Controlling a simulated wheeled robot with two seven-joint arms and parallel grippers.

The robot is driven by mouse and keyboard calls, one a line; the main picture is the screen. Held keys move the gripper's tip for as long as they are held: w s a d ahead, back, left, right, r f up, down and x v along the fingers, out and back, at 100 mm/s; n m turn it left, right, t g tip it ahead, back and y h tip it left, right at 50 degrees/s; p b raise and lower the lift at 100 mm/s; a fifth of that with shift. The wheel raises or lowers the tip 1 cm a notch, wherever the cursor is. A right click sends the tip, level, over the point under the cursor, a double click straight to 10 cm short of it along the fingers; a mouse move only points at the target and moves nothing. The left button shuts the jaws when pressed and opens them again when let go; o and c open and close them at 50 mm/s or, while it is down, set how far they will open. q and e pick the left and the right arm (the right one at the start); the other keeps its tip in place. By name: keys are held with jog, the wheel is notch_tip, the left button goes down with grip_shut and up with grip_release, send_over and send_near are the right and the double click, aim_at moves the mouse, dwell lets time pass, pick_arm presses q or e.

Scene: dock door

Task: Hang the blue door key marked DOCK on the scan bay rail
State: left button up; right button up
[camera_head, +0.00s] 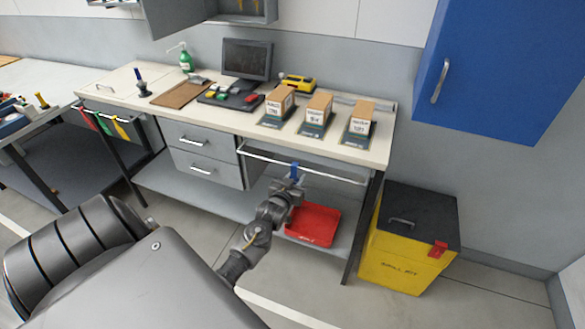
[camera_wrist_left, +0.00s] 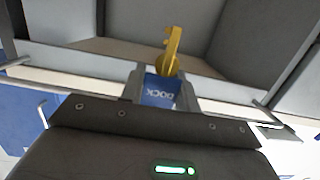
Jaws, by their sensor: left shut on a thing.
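My left gripper (camera_head: 293,179) is shut on the blue door key (camera_head: 294,170). In the left wrist view the blue tag (camera_wrist_left: 160,91) reads DOCK, upside down, between the two fingers, and a yellow metal part (camera_wrist_left: 172,52) stands out beyond it. The pale rail (camera_head: 262,156) runs under the bench's front edge, right of the drawers. The key is close to this rail in the head view; I cannot tell whether they touch. My right gripper is not in view.
Another rail (camera_head: 139,121) at the bench's left end holds red, green and yellow items. The bench top (camera_head: 222,119) carries a monitor (camera_head: 247,59) and several boxes. A red tray (camera_head: 313,222) lies below, and a yellow spill kit bin (camera_head: 394,258) stands right of the bench.

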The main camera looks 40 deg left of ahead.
pick_arm(q)
jog(key=shift+b+x, duration=0.7)
jog(key=shift+x, duration=0.4)
jog(key=shift+f+b, duration=0.35)
jog(key=shift+f, duration=0.35)
jog(key=shift+c, duration=0.5)
jog(key=o, duration=1.2)
jog(key=shift+s, duration=0.1)
jog(key=b+v, duration=0.1)
jog(key=v, duration=0.9)
jog(key=shift+s+d, duration=0.15)
jog(key=shift+s, duration=0.2)
